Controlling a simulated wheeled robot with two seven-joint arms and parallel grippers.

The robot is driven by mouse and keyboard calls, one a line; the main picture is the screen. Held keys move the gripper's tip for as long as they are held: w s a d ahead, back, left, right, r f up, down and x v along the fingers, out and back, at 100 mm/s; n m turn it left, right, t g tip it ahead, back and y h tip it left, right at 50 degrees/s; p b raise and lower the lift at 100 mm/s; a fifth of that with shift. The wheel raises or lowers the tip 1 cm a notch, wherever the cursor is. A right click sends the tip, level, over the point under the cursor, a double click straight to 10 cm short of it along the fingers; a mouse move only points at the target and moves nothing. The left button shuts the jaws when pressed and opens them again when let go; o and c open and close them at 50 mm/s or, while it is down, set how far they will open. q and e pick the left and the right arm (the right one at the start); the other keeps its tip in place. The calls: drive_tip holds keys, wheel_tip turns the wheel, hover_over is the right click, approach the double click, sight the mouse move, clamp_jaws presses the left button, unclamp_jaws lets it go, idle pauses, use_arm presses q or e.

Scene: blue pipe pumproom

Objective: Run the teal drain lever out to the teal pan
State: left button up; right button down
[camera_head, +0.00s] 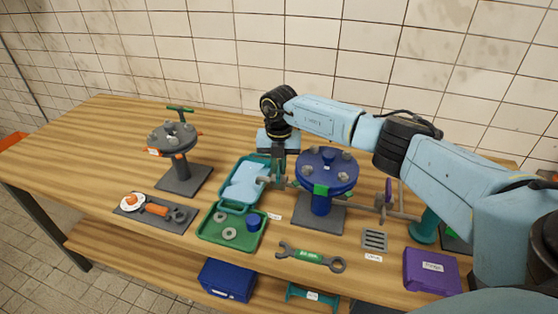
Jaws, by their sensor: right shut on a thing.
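My right arm reaches in from the right, and its gripper (278,180) points down beside the blue round flange stand (326,170), at the right edge of the teal pan (251,164). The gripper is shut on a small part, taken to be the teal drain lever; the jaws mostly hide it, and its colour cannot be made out. The teal pan lies on the table left of the stand, with a light-blue sheet-like surface inside. A green block (320,190) shows on the flange's front. My left gripper is not in view.
A green tray (262,238) with rings and a blue cup is in front of the pan. A wrench (309,256), grate (375,240) and purple box (431,268) lie in front and right. A grey valve stand (181,172) is left. The table's back left is clear.

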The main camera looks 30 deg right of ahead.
sight(279, 167)
drive_tip(key=shift+r+m+p, duration=0.1)
drive_tip(key=shift+m+p, duration=0.45)
drive_tip(key=shift+m, duration=0.75)
drive_tip(key=c, duration=1.5)
unclamp_jaws()
wheel_tip(279, 167, up, 13)
drive_tip(key=shift+r+b, duration=0.15)
drive_tip(key=shift+b, duration=0.25)
